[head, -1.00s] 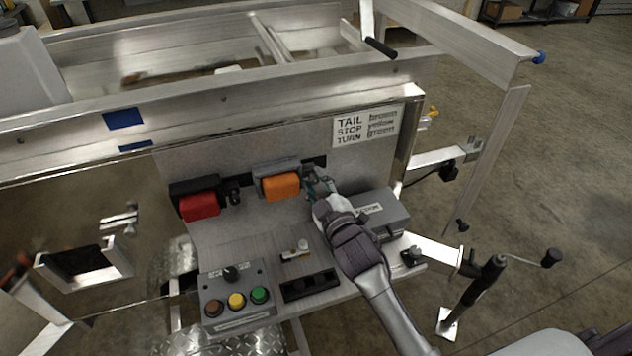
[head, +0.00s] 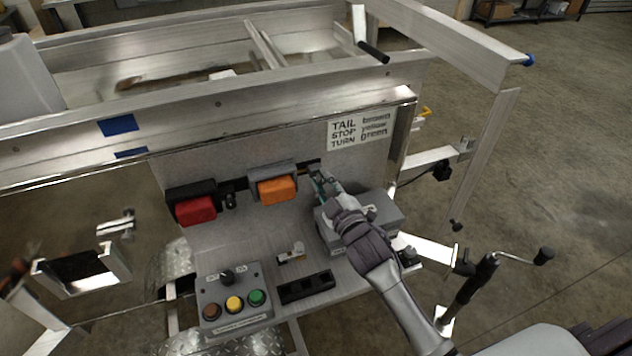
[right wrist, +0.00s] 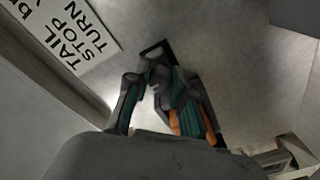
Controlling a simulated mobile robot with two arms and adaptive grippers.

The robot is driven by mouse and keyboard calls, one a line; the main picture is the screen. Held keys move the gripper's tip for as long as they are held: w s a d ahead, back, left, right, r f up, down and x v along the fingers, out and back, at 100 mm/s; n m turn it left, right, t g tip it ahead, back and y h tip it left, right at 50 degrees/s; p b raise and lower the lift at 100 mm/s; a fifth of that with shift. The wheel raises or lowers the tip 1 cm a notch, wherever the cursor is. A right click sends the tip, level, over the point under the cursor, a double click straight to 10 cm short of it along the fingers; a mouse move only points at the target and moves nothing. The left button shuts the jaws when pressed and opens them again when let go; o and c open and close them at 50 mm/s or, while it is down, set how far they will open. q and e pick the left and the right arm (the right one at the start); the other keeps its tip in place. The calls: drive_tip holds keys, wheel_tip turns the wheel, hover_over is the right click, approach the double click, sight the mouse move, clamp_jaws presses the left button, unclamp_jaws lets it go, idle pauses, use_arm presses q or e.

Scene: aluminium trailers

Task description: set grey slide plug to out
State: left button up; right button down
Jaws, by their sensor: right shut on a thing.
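My right gripper (head: 317,180) reaches in to the upright grey panel, just right of the orange block (head: 277,190) in its grey housing. It is at the right end of a black strip (head: 308,167). In the right wrist view the gripper (right wrist: 155,88) is shut around a small grey piece (right wrist: 160,74) in front of a black plate (right wrist: 152,49); I take this piece for the grey slide plug. The fingers hide most of it, and its slide position cannot be told. My left gripper is not in view.
A red block (head: 194,209) in a black housing sits left of the orange one. A grey box (head: 380,212) stands under my right arm. A button box (head: 234,300) is on the shelf. The TAIL STOP TURN sign (head: 361,131) is above right.

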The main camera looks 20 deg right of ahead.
drive_tip(key=c, duration=1.3)
unclamp_jaws()
drive_tip(key=shift+d, duration=0.2)
drive_tip(key=shift+c, duration=0.2)
drive_tip(key=shift+o, duration=0.5)
drive_tip(key=shift+d, duration=0.1)
drive_tip(key=shift+s+f, duration=0.1)
drive_tip(key=shift+s, duration=0.2)
drive_tip(key=s+d, duration=0.1)
drive_tip(key=s, duration=1)
drive_tip(key=shift+s, duration=0.2)
